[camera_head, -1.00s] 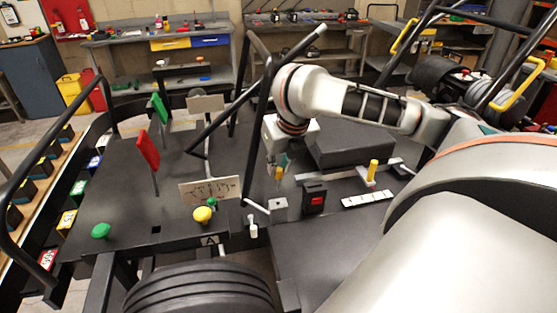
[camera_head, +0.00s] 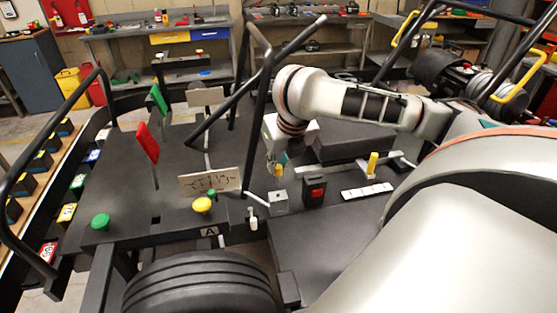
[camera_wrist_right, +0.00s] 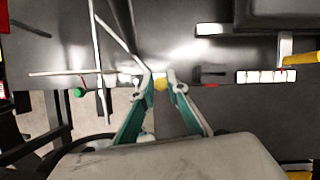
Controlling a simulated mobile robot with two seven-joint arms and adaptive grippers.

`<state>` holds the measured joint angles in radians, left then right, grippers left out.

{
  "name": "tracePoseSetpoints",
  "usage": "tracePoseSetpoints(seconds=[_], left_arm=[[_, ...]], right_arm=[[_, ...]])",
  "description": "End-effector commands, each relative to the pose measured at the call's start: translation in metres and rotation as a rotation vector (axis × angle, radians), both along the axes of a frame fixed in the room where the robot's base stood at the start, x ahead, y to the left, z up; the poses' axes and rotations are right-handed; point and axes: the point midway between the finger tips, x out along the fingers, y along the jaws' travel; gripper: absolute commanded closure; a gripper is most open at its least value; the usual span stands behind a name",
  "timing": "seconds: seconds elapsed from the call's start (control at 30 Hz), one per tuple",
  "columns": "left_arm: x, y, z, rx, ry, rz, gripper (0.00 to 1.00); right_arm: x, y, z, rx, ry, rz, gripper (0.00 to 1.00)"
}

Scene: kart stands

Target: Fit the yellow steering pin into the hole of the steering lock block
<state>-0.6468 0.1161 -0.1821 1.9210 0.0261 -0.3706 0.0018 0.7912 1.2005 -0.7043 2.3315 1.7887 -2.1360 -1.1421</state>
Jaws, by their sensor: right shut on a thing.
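The yellow steering pin (camera_head: 282,170) is upright in the grip of my right gripper (camera_head: 275,168), above the kart deck. The small grey steering lock block (camera_head: 279,205) stands just below and in front of the pin in the head view. Its hole is not clear at this size, and I cannot tell whether the pin's lower end touches it. My left gripper is not in view.
A black box with a red face (camera_head: 314,192) stands right of the block. A white marked strip (camera_head: 367,192) and another yellow upright handle (camera_head: 373,162) lie farther right. Black frame tubes (camera_head: 262,110) rise left of my gripper. A yellow knob (camera_head: 202,205) is left.

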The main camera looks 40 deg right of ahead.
Motion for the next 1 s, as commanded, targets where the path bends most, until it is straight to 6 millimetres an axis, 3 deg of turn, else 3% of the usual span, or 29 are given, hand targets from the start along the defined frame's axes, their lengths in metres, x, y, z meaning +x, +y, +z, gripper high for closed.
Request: tracePoseSetpoints(seconds=[1.0], left_arm=[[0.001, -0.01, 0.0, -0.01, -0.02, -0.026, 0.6]], right_arm=[[0.0, 0.0, -0.038, 0.0, 0.002, -0.001, 1.0]])
